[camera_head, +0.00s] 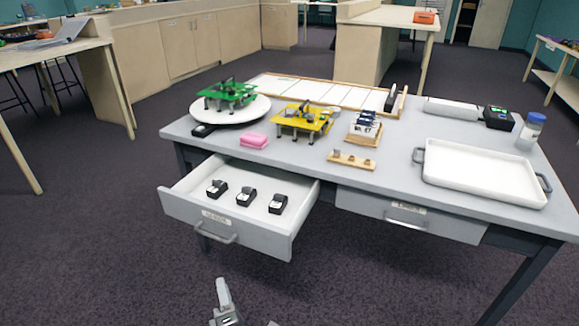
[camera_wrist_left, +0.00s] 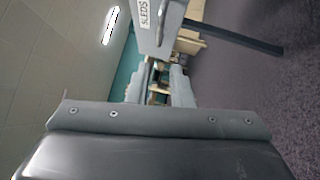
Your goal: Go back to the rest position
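My left gripper (camera_head: 224,302) shows only in part at the bottom edge of the head view, low over the carpet in front of the open drawer (camera_head: 178,208). In the left wrist view its two fingers (camera_wrist_left: 160,82) stand apart with nothing between them, so it is open and empty. The drawer front (camera_wrist_left: 150,40), with a label reading "SLEDS", is beyond the fingers in that view and looks apart from them. My right gripper is in neither view.
The drawer sticks out from the grey table (camera_head: 390,150) and holds three small black-and-grey devices (camera_head: 246,197). A second drawer (camera_head: 410,216) looks shut. A white tray (camera_head: 480,176), a yellow rig (camera_head: 303,120) and a green rig (camera_head: 230,94) stand on top. The carpet in front is clear.

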